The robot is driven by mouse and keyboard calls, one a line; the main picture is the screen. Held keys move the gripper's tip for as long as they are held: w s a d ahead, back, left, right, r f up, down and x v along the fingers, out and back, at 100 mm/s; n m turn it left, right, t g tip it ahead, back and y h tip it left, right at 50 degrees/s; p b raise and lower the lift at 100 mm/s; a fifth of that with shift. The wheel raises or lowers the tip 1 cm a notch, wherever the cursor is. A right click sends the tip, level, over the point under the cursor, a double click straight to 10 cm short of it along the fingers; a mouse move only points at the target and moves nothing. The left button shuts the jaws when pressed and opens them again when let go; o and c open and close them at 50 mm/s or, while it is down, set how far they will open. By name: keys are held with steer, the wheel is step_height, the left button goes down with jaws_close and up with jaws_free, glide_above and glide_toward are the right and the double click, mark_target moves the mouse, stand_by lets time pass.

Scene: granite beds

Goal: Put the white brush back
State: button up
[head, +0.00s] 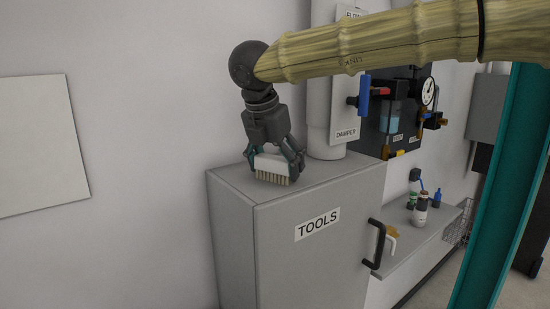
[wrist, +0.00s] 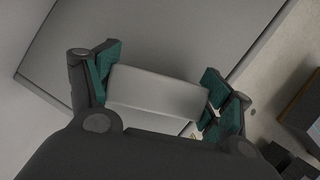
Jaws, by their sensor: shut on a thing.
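The white brush (head: 272,166) has a white block and tan bristles that point down. My gripper (head: 274,160) is shut on the brush's block from above, at the top of the grey cabinet (head: 310,255) labelled TOOLS. In the wrist view the white block (wrist: 158,95) lies between the teal finger pads of my gripper (wrist: 156,90), with the grey cabinet top (wrist: 150,40) beneath. The bristles are hidden there. I cannot tell whether the bristles touch the cabinet top.
A white duct (head: 325,110) with a DAMPER label rises behind the cabinet. The cabinet has a black handle (head: 377,243). A grey shelf (head: 425,230) at right holds small bottles (head: 420,208). A dark panel with a gauge (head: 428,92) hangs on the wall.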

steer(key=shift+s+f, duration=0.1)
steer(key=shift+c, duration=0.3)
steer(key=o, duration=1)
steer(key=shift+c, duration=0.2)
steer(key=b+v, duration=0.4)
steer(key=v, duration=0.8)
